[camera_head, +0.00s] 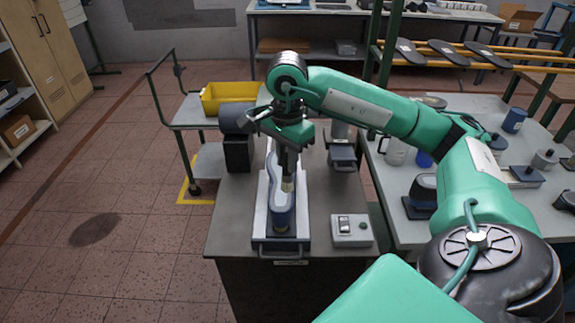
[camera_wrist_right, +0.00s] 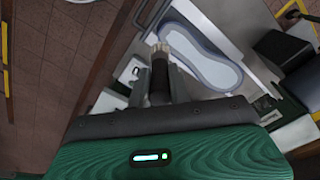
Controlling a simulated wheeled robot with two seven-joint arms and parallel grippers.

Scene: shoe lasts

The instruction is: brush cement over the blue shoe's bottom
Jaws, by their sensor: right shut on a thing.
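The blue shoe (camera_head: 281,217) lies bottom up in a long holder on the grey bench, its pale sole facing me. Its pale grey bottom with a blue rim also shows in the right wrist view (camera_wrist_right: 205,62). My right gripper (camera_head: 288,168) is over the middle of the shoe, shut on a brush (camera_head: 287,185) with a dark handle and light bristles. The brush points down at the sole, and its bristles (camera_wrist_right: 160,46) lie near the sole's edge in the wrist view. I cannot tell whether they touch it. My left gripper is out of view.
A control box (camera_head: 352,230) sits right of the holder (camera_head: 262,235). A dark machine (camera_head: 238,150) stands behind left. A yellow bin (camera_head: 228,95) is on a cart further back. The right-hand table (camera_head: 400,230) bears several cups and blocks. The floor at left is clear.

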